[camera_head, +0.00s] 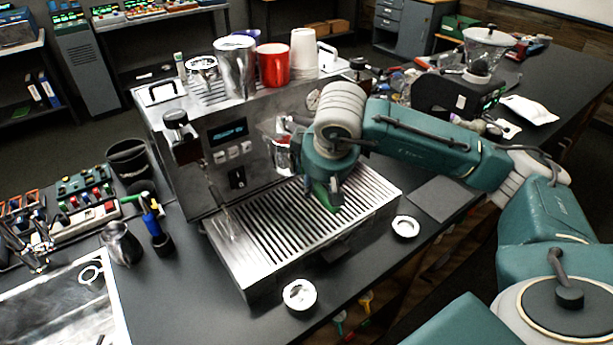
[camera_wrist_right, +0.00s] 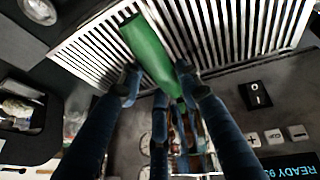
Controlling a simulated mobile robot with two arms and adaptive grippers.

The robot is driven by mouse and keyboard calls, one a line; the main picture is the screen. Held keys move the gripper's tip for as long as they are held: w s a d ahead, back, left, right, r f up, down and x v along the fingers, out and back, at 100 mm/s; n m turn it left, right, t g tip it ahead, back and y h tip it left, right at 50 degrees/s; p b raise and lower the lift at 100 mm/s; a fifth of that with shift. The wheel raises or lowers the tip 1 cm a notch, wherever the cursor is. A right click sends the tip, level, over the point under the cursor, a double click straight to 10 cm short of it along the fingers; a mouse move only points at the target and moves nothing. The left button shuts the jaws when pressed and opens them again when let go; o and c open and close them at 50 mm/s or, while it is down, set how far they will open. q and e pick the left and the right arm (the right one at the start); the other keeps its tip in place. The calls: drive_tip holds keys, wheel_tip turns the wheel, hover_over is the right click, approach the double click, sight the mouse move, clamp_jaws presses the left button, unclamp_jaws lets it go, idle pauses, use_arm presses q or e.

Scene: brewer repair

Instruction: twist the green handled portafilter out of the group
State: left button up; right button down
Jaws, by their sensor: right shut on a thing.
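The espresso brewer (camera_head: 232,130) stands on the dark bench, with its slatted drip tray (camera_head: 270,235) in front. The green handle of the portafilter (camera_head: 323,195) shows below my right gripper (camera_head: 322,180), above the tray. In the right wrist view the green handle (camera_wrist_right: 149,52) lies between the fingers of my right gripper (camera_wrist_right: 160,82), which are shut on it near its narrow end. Its free end points out over the tray slats. My arm and fingers hide the portafilter's head and the group, so I cannot tell how it sits there. My left gripper is not in view.
Metal and red cups (camera_head: 273,64) stand on top of the brewer. Two small round white-rimmed items (camera_head: 299,295) (camera_head: 405,227) lie near the tray. A steel pitcher (camera_head: 121,243) and a black bin (camera_head: 130,160) are at left. A grinder (camera_head: 470,85) stands at the back right.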

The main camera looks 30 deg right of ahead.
drive_tip(key=shift+s+b, duration=0.1)
drive_tip(key=shift+b, duration=0.25)
idle(0.7)
idle(0.3)
drive_tip(key=shift+s+a+m+h, duration=0.25)
drive_tip(key=shift+a+m+h, duration=0.05)
drive_tip(key=shift+a+m, duration=0.4)
drive_tip(key=w+a+m+g+h+p, duration=0.2)
drive_tip(key=a+m, duration=0.3)
drive_tip(key=m, duration=0.2)
drive_tip(key=shift+a, duration=0.3)
idle(0.8)
drive_tip(key=shift+g, duration=0.4)
drive_tip(key=shift+w+b, duration=0.15)
drive_tip(key=shift+b, duration=0.15)
idle(1.2)
drive_tip(key=shift+f+b, duration=0.35)
drive_tip(key=shift+b, duration=0.2)
